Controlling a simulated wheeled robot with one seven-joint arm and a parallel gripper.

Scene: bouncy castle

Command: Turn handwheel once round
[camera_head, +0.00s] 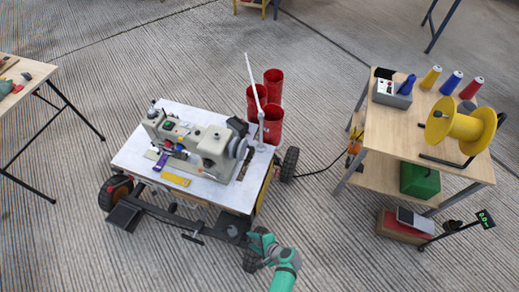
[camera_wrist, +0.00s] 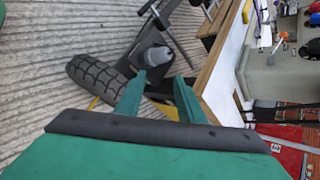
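A beige sewing machine (camera_head: 190,140) stands on a white-topped wheeled cart (camera_head: 203,193) in the head view. Its pale grey round handwheel (camera_head: 239,149) is at the machine's right end, below a dark block. My green gripper (camera_head: 262,247) is low, beside the cart's front right wheel, well apart from the handwheel. In the wrist view my gripper's two fingers (camera_wrist: 160,82) are spread with a gap and hold nothing. Part of the machine's body (camera_wrist: 287,76) shows at that view's upper right; I cannot make out the handwheel there.
The cart's black tyre (camera_wrist: 97,76) and lower frame are close to my fingers. A white post (camera_head: 255,82) rises at the cart's back right, by red bins (camera_head: 273,86). A wooden table (camera_head: 420,135) with a yellow spool (camera_head: 461,126) stands right.

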